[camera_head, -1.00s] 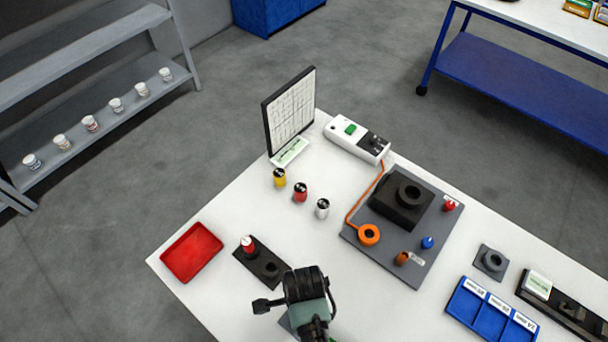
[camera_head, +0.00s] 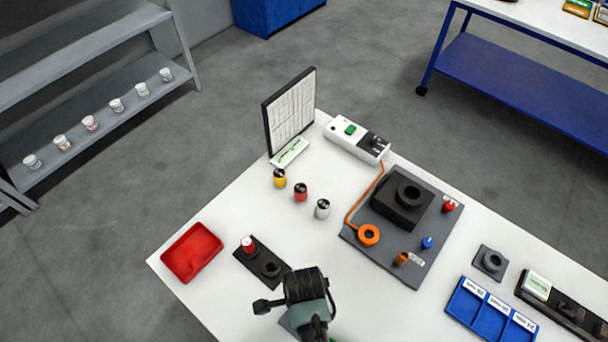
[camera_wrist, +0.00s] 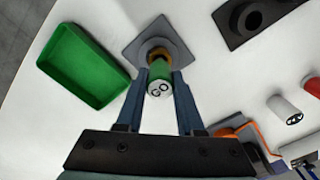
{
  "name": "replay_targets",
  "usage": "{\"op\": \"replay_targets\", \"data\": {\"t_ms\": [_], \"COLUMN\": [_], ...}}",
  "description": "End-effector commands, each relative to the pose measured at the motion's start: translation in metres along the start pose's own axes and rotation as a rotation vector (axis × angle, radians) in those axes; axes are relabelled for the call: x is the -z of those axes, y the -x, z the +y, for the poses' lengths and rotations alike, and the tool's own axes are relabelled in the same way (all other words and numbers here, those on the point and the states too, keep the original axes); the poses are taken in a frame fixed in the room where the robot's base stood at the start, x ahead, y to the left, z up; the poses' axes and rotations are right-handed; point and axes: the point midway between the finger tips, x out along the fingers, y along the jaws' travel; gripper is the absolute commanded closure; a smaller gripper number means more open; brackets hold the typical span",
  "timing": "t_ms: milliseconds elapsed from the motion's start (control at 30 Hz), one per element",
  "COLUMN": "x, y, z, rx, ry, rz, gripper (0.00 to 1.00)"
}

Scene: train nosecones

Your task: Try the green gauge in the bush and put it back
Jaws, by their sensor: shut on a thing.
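My gripper (camera_wrist: 159,88) is shut on the green gauge (camera_wrist: 159,70), whose pale end marked "GO" faces the wrist camera. The bush (camera_wrist: 159,43), with a brass-coloured ring, sits on a grey square plate (camera_wrist: 135,50) just beyond the gauge. The gauge's far end meets the bush in the picture; how deep it sits in the bore is hidden. In the head view my dark wrist (camera_head: 305,285) covers the gauge and the bush.
A green tray (camera_wrist: 85,68) lies left of the bush in the wrist view. A black stand (camera_head: 272,268) with a red gauge (camera_head: 248,245) and a red tray (camera_head: 190,252) are left of my wrist in the head view. Yellow, red and white cylinders stand behind.

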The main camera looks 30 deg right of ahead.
Motion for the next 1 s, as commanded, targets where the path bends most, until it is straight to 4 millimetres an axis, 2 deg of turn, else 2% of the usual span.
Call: {"op": "replay_targets", "data": {"t_ms": [1000], "x": [0.0], "y": [-0.0079], "z": [-0.0004], "rx": [0.001], "ry": [0.0], "rz": [0.0], "gripper": [1.0]}}
